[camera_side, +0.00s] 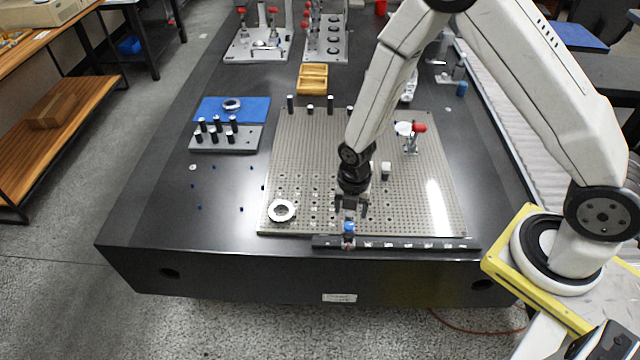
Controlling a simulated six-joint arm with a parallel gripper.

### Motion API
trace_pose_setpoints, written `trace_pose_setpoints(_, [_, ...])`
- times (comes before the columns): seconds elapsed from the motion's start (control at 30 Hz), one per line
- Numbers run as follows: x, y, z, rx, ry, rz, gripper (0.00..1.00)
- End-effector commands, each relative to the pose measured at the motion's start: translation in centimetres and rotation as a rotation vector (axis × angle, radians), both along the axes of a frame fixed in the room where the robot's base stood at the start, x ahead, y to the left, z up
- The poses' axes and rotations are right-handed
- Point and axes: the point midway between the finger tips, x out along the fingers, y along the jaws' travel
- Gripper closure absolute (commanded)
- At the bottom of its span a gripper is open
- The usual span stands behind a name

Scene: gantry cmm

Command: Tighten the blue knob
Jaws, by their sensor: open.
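The blue knob (348,227) is small and sits on a small mount at the left part of a dark rail (420,244) along the table's front edge. My gripper (351,208) points down just above the knob, with its dark fingers apart. The fingertips look close to the knob's top. I cannot tell from this view whether they touch it or reach around it. Nothing shows held between the fingers.
A perforated plate (310,160) lies behind the rail, with a metal ring (281,210) at its front left. A red-handled clamp (411,136) and a small pale block (386,169) stand on it. Black pegs (214,130) stand farther left. The dark table's left front is mostly clear.

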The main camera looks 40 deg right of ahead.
Motion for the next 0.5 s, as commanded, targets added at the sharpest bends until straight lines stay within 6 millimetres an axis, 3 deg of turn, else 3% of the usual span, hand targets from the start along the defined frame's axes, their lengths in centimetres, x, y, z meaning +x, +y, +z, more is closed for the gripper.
trace_pose_setpoints(0.5, [0.0, 0.0, -4.8, -0.001, 0.000, -0.001, 0.27])
